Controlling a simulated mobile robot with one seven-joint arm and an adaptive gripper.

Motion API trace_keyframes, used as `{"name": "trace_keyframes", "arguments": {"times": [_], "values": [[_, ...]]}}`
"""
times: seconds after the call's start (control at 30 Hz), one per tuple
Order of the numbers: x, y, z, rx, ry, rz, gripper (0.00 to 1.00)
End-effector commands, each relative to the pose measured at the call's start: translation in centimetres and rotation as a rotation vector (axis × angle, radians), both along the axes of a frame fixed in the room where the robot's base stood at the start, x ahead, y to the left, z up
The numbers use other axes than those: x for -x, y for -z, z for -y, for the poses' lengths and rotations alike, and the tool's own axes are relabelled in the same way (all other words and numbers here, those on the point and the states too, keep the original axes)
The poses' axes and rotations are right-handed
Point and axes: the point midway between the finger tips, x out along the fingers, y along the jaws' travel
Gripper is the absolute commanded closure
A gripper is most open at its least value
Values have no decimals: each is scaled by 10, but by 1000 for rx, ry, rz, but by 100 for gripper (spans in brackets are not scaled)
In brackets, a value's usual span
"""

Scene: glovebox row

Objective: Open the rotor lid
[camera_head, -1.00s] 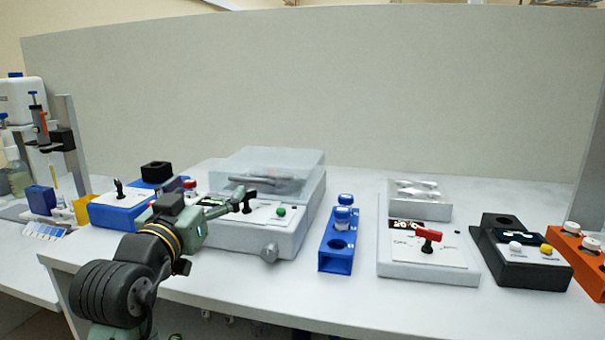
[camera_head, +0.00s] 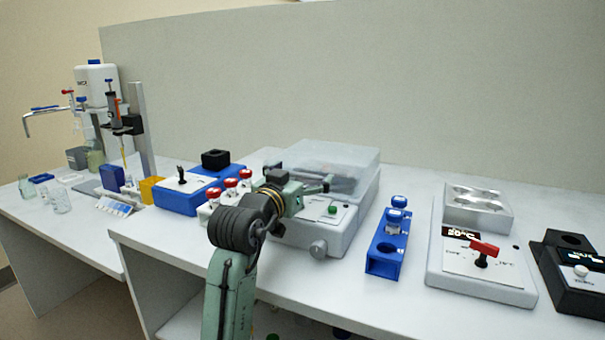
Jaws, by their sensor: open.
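The rotor lid (camera_head: 330,160) is a clear, pale cover at the back of a white centrifuge-like device (camera_head: 345,232). It looks shut, with a dark bar visible at its front edge. The device's front panel has a green button (camera_head: 333,209) and a grey round knob (camera_head: 318,248) on its front face. My gripper (camera_head: 326,184) is open and reaches over the left part of the panel, just in front of the lid. Its fingers look dark and small against the device, and I cannot tell whether they touch anything. My arm hides the device's left front.
Red-capped vials (camera_head: 231,184) stand left of my gripper, beside a blue device (camera_head: 185,195) with a black lever. A blue rack (camera_head: 385,258) with blue-capped vials stands right, then a white device with a red lever (camera_head: 484,250). The counter's front strip is clear.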

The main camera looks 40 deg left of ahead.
Motion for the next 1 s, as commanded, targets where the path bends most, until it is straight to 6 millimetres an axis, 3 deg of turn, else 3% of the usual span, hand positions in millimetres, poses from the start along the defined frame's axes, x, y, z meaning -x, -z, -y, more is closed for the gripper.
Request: {"name": "trace_keyframes", "arguments": {"times": [0.27, 1.0], "values": [[-1, 0, 0, 0, 0, 1, 9], [-2, 0, 1, 0, 3, 0, 58]]}}
